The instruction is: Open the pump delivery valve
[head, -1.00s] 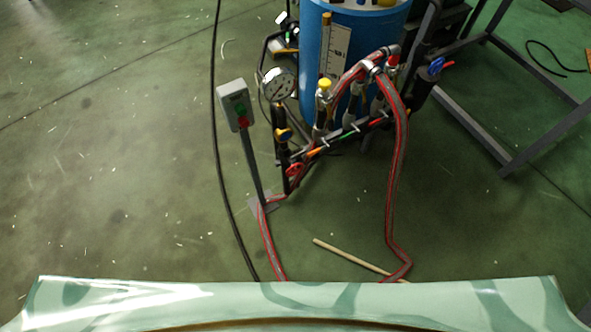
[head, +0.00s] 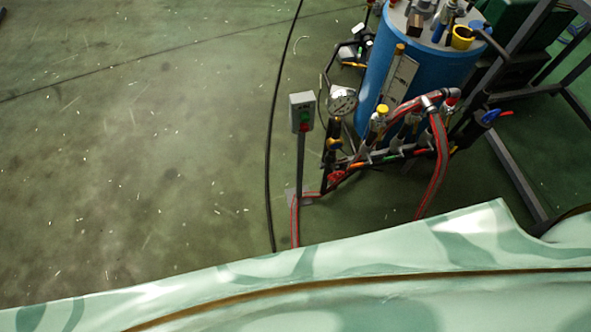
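The pipework with several valves stands in front of a blue tank (head: 378,88) in the head view. It carries a red-handled valve (head: 337,177) low at its left end, a yellow-capped fitting (head: 380,112) and a blue valve with a red lever (head: 490,117) at the right. A round pressure gauge (head: 342,100) sits at the upper left of the pipework. I cannot tell which valve is the pump delivery valve, nor whether any is open. Neither of my grippers is in view.
A grey switch box (head: 302,112) with green and red buttons stands on a post left of the pipework. A black cable (head: 271,150) and red-striped hoses (head: 436,165) run across the floor. A metal frame (head: 515,175) stands at right. The left floor is clear.

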